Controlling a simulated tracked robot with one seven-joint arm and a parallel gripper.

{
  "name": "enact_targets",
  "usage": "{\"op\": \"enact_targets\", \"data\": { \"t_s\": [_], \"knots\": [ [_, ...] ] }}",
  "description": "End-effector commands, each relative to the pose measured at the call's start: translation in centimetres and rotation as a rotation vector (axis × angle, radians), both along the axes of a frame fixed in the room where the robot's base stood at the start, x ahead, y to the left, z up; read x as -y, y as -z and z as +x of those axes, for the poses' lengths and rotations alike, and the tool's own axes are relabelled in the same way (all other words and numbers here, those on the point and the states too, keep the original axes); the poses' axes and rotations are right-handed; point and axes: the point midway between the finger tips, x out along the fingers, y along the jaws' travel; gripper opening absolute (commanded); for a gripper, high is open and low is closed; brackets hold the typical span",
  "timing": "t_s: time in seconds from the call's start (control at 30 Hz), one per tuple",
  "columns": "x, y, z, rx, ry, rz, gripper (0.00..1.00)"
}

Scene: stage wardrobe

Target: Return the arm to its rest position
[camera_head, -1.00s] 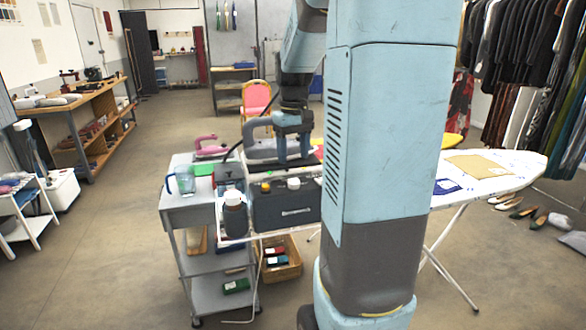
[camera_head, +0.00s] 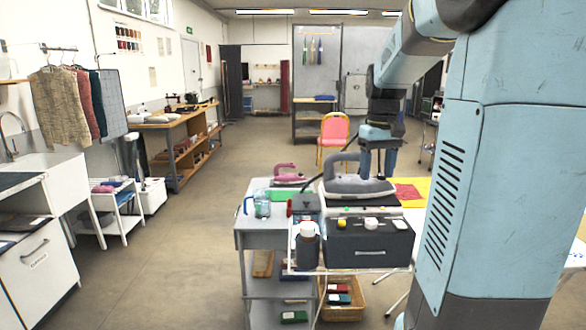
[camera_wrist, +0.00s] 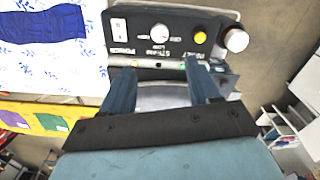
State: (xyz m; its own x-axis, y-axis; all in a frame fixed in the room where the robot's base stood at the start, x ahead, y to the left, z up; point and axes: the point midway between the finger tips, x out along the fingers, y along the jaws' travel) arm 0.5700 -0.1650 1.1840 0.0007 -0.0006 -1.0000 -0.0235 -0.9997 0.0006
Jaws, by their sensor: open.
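My gripper (camera_head: 378,165) is open at the end of my bent arm, pointing down. In the head view its fingers overlap the back part of a grey iron (camera_head: 350,187) on the dark steam station (camera_head: 368,245). In the wrist view the two blue fingers (camera_wrist: 160,72) are spread, with a grey surface below and between them. I cannot tell whether they touch it. The station's control panel (camera_wrist: 180,35), with a white knob and a yellow button, lies just beyond the fingertips. Nothing is visibly held.
A grey trolley (camera_head: 262,240) stands left of the station, carrying a glass jug (camera_head: 262,204) and a pink iron (camera_head: 285,170). A pink chair (camera_head: 334,130) is behind. A sink cabinet (camera_head: 38,262) is at left. The floor (camera_head: 170,260) between is clear.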

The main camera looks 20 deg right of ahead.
Motion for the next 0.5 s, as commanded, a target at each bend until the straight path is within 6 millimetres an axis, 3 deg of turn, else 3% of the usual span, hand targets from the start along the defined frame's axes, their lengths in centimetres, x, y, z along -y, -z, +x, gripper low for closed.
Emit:
{"op": "enact_targets", "data": {
  "t_s": [0.17, 0.5],
  "knots": [
    [-0.9, -0.3, -0.6, 0.018, -0.002, -0.006, 0.61],
    [-7.7, -1.8, -6.1, 0.171, -0.014, -0.04, 0.61]
  ]
}}
